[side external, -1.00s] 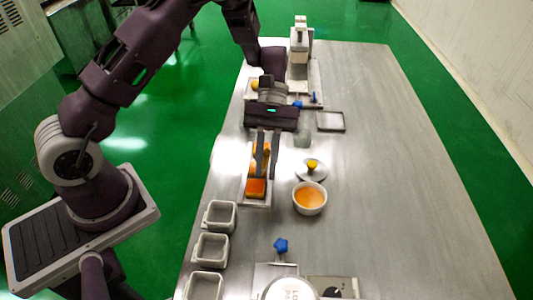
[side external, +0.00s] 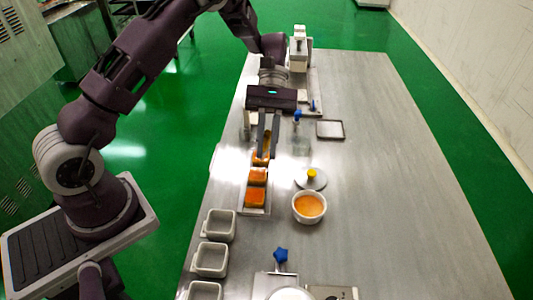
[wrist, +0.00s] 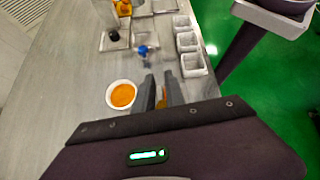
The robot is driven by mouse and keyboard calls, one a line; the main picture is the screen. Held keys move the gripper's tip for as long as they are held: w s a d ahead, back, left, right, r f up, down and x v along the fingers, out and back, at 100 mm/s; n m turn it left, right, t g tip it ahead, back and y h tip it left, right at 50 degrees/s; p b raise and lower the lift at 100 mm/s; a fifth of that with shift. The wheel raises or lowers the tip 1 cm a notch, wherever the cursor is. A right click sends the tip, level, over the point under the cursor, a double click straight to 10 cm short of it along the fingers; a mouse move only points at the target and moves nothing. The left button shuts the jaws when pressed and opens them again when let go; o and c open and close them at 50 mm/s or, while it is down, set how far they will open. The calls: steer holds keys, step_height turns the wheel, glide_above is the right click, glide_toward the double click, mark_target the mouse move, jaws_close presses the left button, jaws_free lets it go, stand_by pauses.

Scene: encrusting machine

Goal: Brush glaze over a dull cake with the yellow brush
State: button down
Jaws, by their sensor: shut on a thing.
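My gripper (side external: 265,152) is over the far end of a narrow tray (side external: 254,211). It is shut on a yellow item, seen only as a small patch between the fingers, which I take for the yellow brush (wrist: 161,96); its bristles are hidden. Orange-brown cakes stand in a row on the tray: a near cake (side external: 255,198), a middle cake (side external: 258,175) and a far cake (side external: 260,158) partly behind the fingers. I cannot tell which is dull. A white bowl of orange glaze (side external: 309,206) stands right of the tray and also shows in the wrist view (wrist: 121,95).
A clear jar (side external: 301,146) with a blue-topped tool (side external: 297,115) stands right of my gripper. Several square grey containers (side external: 219,225) line the near left. A flat tray (side external: 330,129) lies farther right. The right of the table is clear.

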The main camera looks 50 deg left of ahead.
steer(key=shift+r, duration=2.65)
